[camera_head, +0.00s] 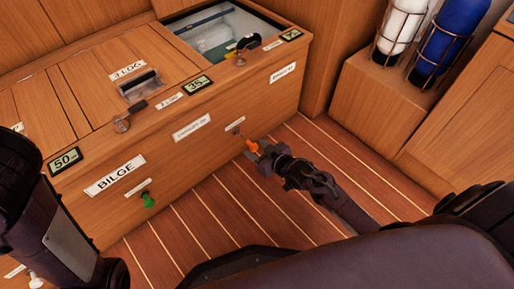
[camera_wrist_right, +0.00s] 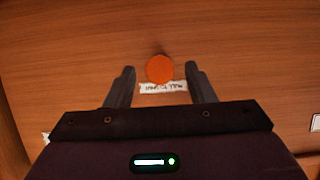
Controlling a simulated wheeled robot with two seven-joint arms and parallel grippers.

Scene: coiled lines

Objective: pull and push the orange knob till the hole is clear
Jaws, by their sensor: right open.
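The orange knob (camera_head: 252,146) sticks out of the front of the wooden locker, below a small white label. In the right wrist view the knob (camera_wrist_right: 160,69) shows as a round orange disc between the fingertips. My right gripper (camera_head: 258,151) is open, with one finger on each side of the knob; a gap shows on both sides of it (camera_wrist_right: 160,74). In the head view the gripper is right at the knob and partly covers the space around it. The hole is not identifiable in these views. My left arm is at the left edge; its gripper is not visible.
A green knob (camera_head: 148,199) sits on the same front, near the BILGE label (camera_head: 115,175). The locker top has displays and an open compartment (camera_head: 222,35). Blue and white cylinders stand in racks at upper right. The striped floor (camera_head: 215,215) is clear.

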